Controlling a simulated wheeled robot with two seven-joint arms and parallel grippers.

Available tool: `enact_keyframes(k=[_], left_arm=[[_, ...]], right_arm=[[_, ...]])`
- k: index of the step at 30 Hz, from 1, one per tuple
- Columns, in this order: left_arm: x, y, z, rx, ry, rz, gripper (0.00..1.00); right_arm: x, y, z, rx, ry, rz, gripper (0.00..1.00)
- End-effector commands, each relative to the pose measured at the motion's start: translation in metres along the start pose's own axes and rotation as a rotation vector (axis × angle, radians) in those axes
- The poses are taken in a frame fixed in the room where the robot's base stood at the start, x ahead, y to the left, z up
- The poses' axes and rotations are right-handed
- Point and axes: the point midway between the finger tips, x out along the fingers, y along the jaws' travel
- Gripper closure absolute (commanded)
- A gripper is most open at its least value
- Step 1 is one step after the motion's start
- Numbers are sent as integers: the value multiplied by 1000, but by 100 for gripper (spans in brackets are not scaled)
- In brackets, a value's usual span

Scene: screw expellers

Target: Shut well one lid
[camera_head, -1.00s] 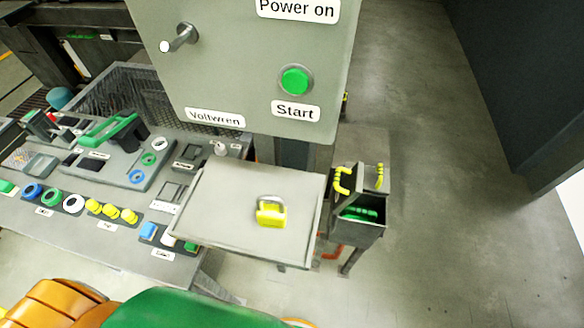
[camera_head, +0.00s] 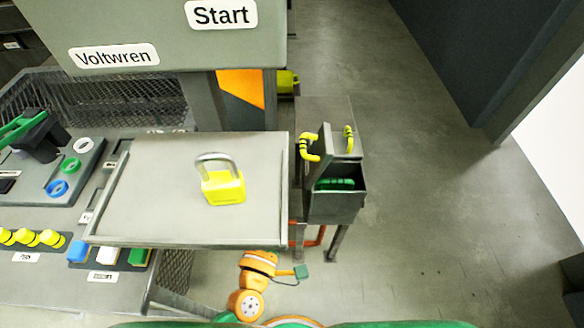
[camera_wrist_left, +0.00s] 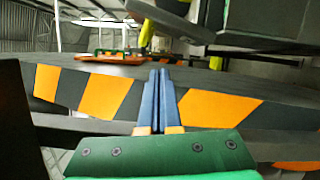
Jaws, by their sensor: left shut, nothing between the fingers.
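A grey bin (camera_head: 335,206) with two yellow handles (camera_head: 309,150) stands right of the tray in the head view. Its front opening shows something green (camera_head: 335,184) inside. A grey plate (camera_head: 328,139) stands up at its back; I cannot tell if this is the lid. My left gripper (camera_wrist_left: 161,92) has blue fingers, shut and empty, in front of a black-and-orange striped edge (camera_wrist_left: 106,93) in the left wrist view. I cannot tell if the fingers touch that edge. My right gripper is not in view.
A grey tray (camera_head: 140,190) holds a yellow padlock (camera_head: 223,186). A control desk with coloured buttons (camera_head: 38,238) lies at the left. A grey panel labelled Start (camera_head: 180,35) hangs above. Bare floor (camera_head: 440,220) is open at the right.

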Motion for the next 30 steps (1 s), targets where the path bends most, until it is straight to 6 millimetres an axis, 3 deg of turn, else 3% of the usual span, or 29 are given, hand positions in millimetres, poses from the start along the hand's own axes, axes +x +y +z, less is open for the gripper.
enact_keyframes(k=[1,5,18,30], left_arm=[[1,6,1,-71,8,37,100],[11,20,2,-133,16,63,100],[90,24,0,-123,14,60,100],[101,24,0,-123,15,57,100]], right_arm=[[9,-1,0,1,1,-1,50],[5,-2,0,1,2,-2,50],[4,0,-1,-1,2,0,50],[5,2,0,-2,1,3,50]])
